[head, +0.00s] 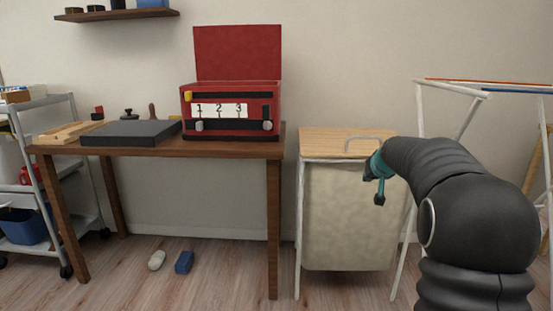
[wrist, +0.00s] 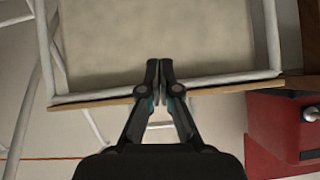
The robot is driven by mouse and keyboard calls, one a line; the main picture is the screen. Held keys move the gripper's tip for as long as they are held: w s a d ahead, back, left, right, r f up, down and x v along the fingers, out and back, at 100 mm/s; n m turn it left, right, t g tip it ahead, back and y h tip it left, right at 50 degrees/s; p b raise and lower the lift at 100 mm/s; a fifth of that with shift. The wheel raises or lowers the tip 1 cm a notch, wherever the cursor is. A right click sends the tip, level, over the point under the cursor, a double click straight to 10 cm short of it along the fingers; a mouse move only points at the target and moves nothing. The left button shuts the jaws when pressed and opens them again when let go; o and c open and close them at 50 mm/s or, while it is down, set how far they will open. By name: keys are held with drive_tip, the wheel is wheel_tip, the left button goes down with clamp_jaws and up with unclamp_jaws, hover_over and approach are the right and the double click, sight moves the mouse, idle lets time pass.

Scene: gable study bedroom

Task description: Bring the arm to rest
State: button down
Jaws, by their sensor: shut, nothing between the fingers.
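My arm reaches in from the right in the head view, bent over at its wrist. My gripper (head: 379,200) hangs in front of the upper part of a cream laundry hamper (head: 350,215) with a wooden top (head: 340,143). In the wrist view my gripper (wrist: 160,64) is shut, its fingertips together with nothing between them. Behind the fingertips the hamper's cloth (wrist: 185,35) and white frame show. I cannot tell how far the fingertips are from the cloth.
A wooden table (head: 220,150) on the left bears a red box (head: 231,112) with its lid raised and a dark flat case (head: 131,133). A white drying rack (head: 420,150) stands by my arm. A blue object (head: 184,262) lies on the floor. A cart (head: 75,170) stands far left.

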drive_tip(key=s+a+f+g+p, duration=0.1)
drive_tip(key=s+a+f+g, duration=0.15)
drive_tip(key=s, duration=0.45)
drive_tip(key=s+a+f+g+p, duration=0.1)
drive_tip(key=s+a, duration=0.2)
drive_tip(key=s, duration=0.3)
drive_tip(key=s+a+f+g+p, duration=0.1)
drive_tip(key=s+a+f+g, duration=0.1)
drive_tip(key=s, duration=0.5)
drive_tip(key=s+a+r+p, duration=0.2)
drive_tip(key=s+a, duration=0.1)
drive_tip(key=s, duration=0.6)
drive_tip(key=s+a+r+n+p, duration=0.1)
drive_tip(key=s+a+r+p, duration=0.2)
drive_tip(key=s, duration=0.6)
drive_tip(key=s+a+r+n+p, duration=0.1)
drive_tip(key=s+a+r+p, duration=0.1)
drive_tip(key=s, duration=0.7)
drive_tip(key=shift+s+a+r+t+y+p, duration=0.35)
drive_tip(key=shift+s+a+r, duration=0.1)
drive_tip(key=shift+r, duration=0.2)
